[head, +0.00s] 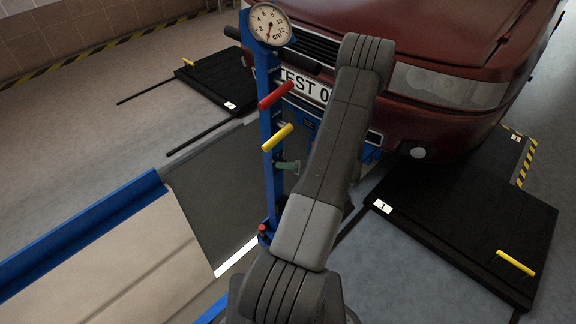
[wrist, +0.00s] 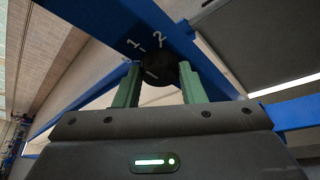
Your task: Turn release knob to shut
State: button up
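The release knob (wrist: 158,69) is a dark round knob with a light mark on its face. It sits on a blue panel (wrist: 105,38) with white "1" and "2" labels beside it in the wrist view. My gripper (wrist: 160,74) has its two green fingers on either side of the knob, and they appear to touch it. In the head view my green gripper (head: 288,165) is beside the blue jack column (head: 268,150), below the yellow handle. I cannot make out the knob in the head view.
A red handle (head: 276,95) and a yellow handle (head: 277,138) stick out from the column, with a round gauge (head: 270,25) on top. A dark red car (head: 430,30) stands behind. A black plate (head: 465,215) lies at right. A pit (head: 215,190) is left of the column.

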dwell(0.3)
jog(key=n+h+b, duration=0.1)
jog(key=n+b, duration=0.1)
jog(key=b, duration=0.1)
jog(key=n+t+h+b, duration=0.1)
jog(key=n+b, duration=0.1)
jog(key=n+t+h+b, duration=0.1)
jog(key=b, duration=0.2)
jog(key=shift+s+a+n+h+b, duration=0.25)
jog(key=shift+s+n+h+b, duration=0.05)
jog(key=shift+n+b, duration=0.1)
jog(key=shift+r+t, duration=0.15)
jog(key=shift+t, duration=0.15)
jog(key=o, duration=1)
jog(key=shift+r, duration=0.1)
